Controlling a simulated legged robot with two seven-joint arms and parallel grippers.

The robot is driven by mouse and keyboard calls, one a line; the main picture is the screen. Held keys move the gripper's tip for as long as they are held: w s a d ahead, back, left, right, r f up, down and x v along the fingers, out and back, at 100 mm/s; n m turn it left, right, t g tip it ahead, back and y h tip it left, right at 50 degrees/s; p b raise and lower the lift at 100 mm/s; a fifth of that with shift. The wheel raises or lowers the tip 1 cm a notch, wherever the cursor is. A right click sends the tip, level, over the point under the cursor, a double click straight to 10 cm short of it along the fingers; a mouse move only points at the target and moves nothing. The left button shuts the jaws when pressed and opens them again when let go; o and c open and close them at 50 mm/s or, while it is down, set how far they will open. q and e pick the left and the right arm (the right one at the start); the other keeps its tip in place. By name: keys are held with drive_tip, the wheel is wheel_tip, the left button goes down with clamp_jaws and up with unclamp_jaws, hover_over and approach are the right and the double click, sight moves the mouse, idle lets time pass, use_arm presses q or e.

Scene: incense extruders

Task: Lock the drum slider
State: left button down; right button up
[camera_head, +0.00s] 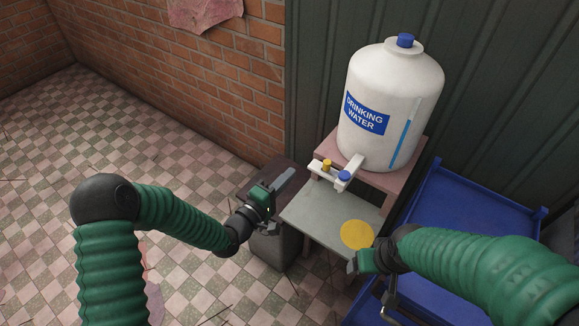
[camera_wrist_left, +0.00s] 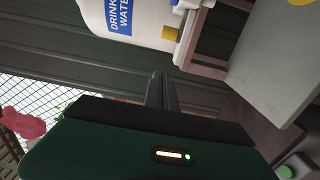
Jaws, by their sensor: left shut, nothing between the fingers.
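A white drum (camera_head: 390,95) labelled "DRINKING WATER" stands upright on a pinkish stand (camera_head: 405,180). It also shows in the left wrist view (camera_wrist_left: 145,12). At its base is a white tap fitting (camera_head: 330,177) with a yellow cap (camera_head: 327,164) and a blue cap (camera_head: 344,176); the yellow cap shows in the left wrist view (camera_wrist_left: 168,33). No part is clearly recognisable as the slider. My left gripper (camera_head: 289,176) is shut and empty, just left of the fitting, apart from it. My right gripper (camera_head: 358,264) is by the yellow disc; its fingers are not clear.
A grey tabletop (camera_head: 310,215) with a yellow disc (camera_head: 356,234) lies below the fitting. A dark low box (camera_head: 275,250) stands under my left gripper. A blue cart (camera_head: 460,205) is at right. A brick wall and dark corrugated wall close the back.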

use_arm(q)
drive_tip(key=s+a+f+m+g+y+p, duration=0.2)
drive_tip(key=s+a+m+g+y+p, duration=0.2)
drive_tip(key=s+a+m+g+y, duration=0.55)
drive_tip(key=s+a+r+g+p, duration=0.1)
drive_tip(key=s+a+r, duration=0.1)
drive_tip(key=s+a, duration=0.2)
drive_tip(key=s+a+r+m+g+y, duration=0.1)
drive_tip(key=s+a, duration=0.4)
drive_tip(key=s, duration=0.6)
drive_tip(key=shift+r+p, duration=0.4)
drive_tip(key=shift+r, duration=0.3)
use_arm(e)
drive_tip(key=r, duration=0.2)
drive_tip(key=d+r, duration=0.1)
drive_tip(key=r, duration=0.2)
drive_tip(key=shift+w+d+r, duration=0.1)
drive_tip(key=shift+d+r, duration=0.05)
drive_tip(key=shift+r, duration=0.1)
